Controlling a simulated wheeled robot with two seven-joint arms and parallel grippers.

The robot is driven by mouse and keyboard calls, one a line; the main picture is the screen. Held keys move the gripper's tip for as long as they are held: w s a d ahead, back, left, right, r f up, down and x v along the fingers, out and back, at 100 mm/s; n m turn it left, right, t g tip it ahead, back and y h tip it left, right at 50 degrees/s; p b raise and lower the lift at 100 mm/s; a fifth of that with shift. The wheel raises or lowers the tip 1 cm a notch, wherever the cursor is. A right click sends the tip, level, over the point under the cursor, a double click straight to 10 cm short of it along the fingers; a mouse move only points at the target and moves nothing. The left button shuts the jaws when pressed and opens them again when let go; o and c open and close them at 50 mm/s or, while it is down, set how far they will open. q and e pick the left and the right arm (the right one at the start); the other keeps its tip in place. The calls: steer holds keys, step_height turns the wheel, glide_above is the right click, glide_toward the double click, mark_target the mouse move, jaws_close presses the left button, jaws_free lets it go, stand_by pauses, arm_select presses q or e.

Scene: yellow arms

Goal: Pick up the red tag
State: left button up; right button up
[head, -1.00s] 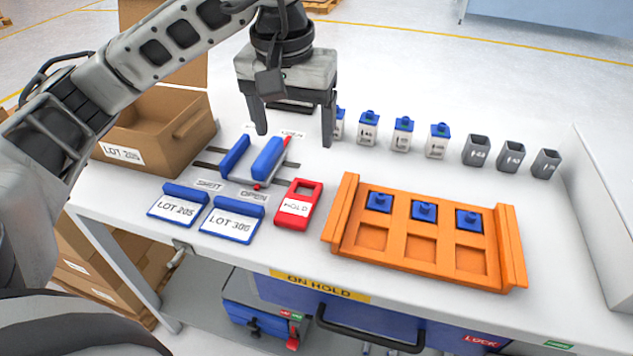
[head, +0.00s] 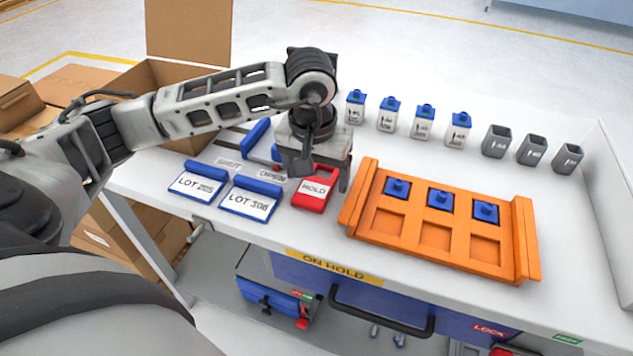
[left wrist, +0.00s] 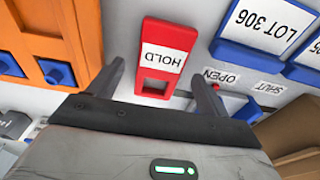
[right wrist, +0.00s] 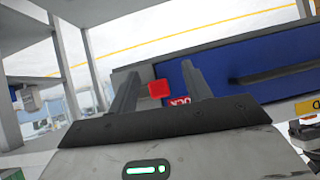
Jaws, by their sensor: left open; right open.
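The red tag (head: 312,196) lies on the white table, with a white label reading HOLD. It sits between the LOT 306 holder and the orange tray, partly covered by my gripper in the head view. In the left wrist view the tag (left wrist: 164,58) shows between and beyond the two fingers. My left gripper (head: 324,180) is open and empty, above the tag and pointing down. Whether its fingertips are at the tag's height I cannot tell. My right gripper (right wrist: 158,85) is open and shows only in its wrist view, facing the blue drawer front below the table.
Blue holders LOT 205 (head: 197,184) and LOT 306 (head: 250,198) lie left of the tag. The orange tray (head: 400,221) with blue pieces lies close on the right. White bottles with blue caps (head: 422,122) and grey cups (head: 531,150) stand behind. A cardboard box (head: 165,80) stands at the back left.

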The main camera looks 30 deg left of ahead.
arm_select(q)
steer(key=shift+f, duration=0.5)
steer(key=c, duration=1.1)
steer(key=shift+r, duration=0.15)
steer(key=shift+w+r, duration=0.1)
steer(key=shift+r, duration=0.45)
steer(key=s+d+r, duration=0.2)
steer(key=s+r, duration=0.2)
steer(key=s+d+r, duration=0.2)
steer(key=s+r, duration=0.1)
steer(key=s, duration=0.1)
steer(key=s+d+r+b, duration=0.1)
steer(key=s+d+r, duration=0.1)
steer(key=s+r, duration=0.2)
steer(key=shift+s+d+r, duration=0.1)
steer(key=shift+s+r, duration=0.25)
